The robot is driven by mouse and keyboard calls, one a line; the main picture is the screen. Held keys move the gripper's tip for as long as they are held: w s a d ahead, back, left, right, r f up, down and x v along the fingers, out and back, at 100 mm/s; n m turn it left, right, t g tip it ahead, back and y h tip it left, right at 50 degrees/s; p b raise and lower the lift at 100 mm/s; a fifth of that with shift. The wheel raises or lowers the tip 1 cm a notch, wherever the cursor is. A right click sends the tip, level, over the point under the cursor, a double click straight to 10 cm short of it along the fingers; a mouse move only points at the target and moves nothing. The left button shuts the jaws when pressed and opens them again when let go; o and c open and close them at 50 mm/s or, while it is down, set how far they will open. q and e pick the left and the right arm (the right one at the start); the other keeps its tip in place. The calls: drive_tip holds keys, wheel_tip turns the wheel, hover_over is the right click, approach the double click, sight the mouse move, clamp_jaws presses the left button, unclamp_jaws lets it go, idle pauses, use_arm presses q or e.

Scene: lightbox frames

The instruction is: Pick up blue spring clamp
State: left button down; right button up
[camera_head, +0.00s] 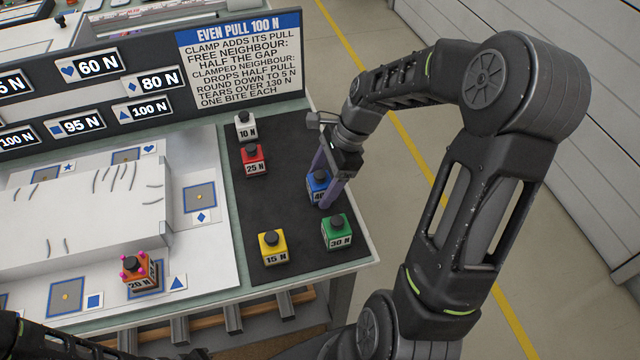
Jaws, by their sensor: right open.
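The blue spring clamp (315,183) is a small blue block with a dark knob and a partly hidden white number label. It stands on the black mat (285,215) at the table's right side. My right gripper (324,190) points down at it, with purple fingers open. One finger passes in front of the clamp's right part and hides some of it. I cannot tell whether the fingers touch it. My left gripper is not in view; only a dark part of my arm shows at the bottom left.
Also on the mat are white 10 N (245,126), red 25 N (253,160), yellow 15 N (272,247) and green 30 N (337,232) clamps. An orange 20 N clamp (140,273) stands on the white board (215,260). A sign panel (160,75) rises behind.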

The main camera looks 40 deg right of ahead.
drive_tip(key=shift+w+a+f, duration=0.1)
drive_tip(key=shift+a+f, duration=0.1)
drive_tip(key=shift+f, duration=0.4)
drive_tip(key=shift+c, duration=0.3)
clamp_jaws()
idle(0.4)
